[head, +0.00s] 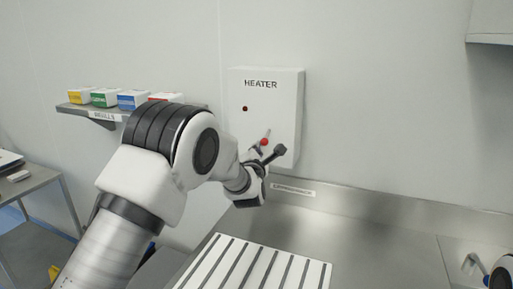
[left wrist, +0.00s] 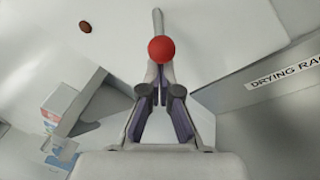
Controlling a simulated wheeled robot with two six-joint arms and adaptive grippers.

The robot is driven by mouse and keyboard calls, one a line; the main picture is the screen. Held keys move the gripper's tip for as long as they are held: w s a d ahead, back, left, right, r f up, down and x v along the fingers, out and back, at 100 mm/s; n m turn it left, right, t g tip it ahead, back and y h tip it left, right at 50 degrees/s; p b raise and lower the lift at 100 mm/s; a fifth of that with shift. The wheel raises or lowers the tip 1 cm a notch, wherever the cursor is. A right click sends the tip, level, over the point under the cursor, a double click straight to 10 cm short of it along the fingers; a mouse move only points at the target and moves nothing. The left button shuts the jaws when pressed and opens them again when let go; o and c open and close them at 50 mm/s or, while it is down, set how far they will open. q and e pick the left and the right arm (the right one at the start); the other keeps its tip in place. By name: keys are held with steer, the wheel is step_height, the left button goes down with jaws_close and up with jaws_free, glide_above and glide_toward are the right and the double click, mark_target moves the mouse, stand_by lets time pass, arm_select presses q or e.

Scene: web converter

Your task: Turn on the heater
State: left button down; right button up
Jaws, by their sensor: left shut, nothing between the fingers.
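The white heater box (head: 283,112), labelled HEATER, hangs on the back wall. A dark red round light (head: 245,109) is on its front; it also shows in the left wrist view (left wrist: 85,27). Below is a lever with a red ball knob (head: 264,142). In the left wrist view the red knob (left wrist: 162,49) sits at the end of a grey stem. My left gripper (head: 268,154) is at the knob, with its fingers closed together. Its fingertips (left wrist: 161,72) are just at or under the knob; I cannot tell whether they touch.
A shelf (head: 72,108) with several coloured boxes is on the wall at left. A steel counter (head: 385,240) runs below the heater, with a white slatted rack (head: 258,265) on it. A side table (head: 30,180) stands at far left.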

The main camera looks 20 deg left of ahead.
arm_select(q)
steer(key=shift+s+r+g+p, duration=0.15)
steer(key=shift+r+g+p, duration=0.15)
steer(key=shift+p, duration=0.15)
